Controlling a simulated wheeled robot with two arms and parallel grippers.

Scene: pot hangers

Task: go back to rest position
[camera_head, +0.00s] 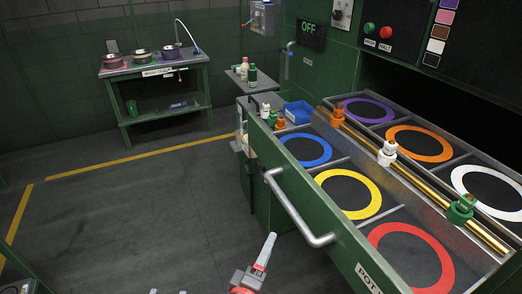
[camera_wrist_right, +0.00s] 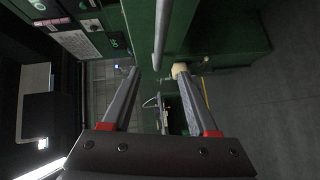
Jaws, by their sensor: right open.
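My right gripper (camera_head: 262,252) shows at the bottom middle of the head view, in front of the open green drawer. One light-grey finger stands out clearly, pointing up, with red at its base. In the right wrist view, my right gripper (camera_wrist_right: 157,70) has its two fingers well apart with nothing held between them. A silver drawer handle (camera_head: 297,212) lies just beyond it in the head view. I cannot make out my left gripper; small grey bits at the bottom edge are too cut off to identify.
The open drawer (camera_head: 340,240) holds coloured rings and a brass rail (camera_head: 415,178) with white, green and orange hangers. A blue bin (camera_head: 297,112) sits at its far end. A wash table (camera_head: 155,68) with several pots stands at the back left. The floor between is clear.

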